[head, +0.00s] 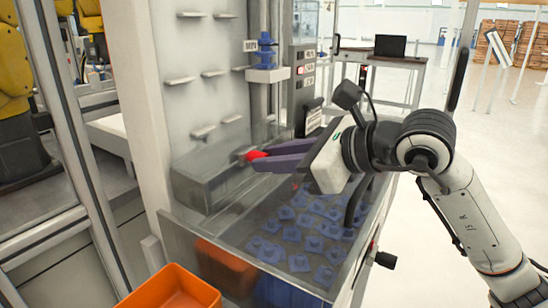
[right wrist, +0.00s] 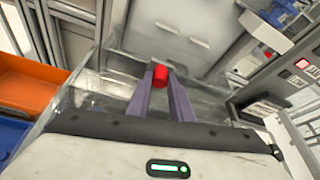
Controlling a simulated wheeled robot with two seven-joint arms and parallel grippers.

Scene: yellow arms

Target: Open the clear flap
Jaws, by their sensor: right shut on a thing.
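The clear flap (head: 208,184) is a see-through panel on the machine, left of centre in the head view. Its red knob (head: 256,155) sits near its top edge. My right gripper (head: 264,159) reaches in from the right with its purple fingers shut on the red knob. In the right wrist view the red knob (right wrist: 160,73) shows between the two fingertips (right wrist: 161,80). How far the flap is tilted is hard to tell through the clear material. My left gripper is not in view.
Many blue parts (head: 300,222) lie in the machine's clear-walled tray below my right gripper. An orange bin (head: 172,290) stands at the front left. A button panel (head: 304,75) and a blue part on a white ledge (head: 267,75) are behind the gripper. Open floor lies to the right.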

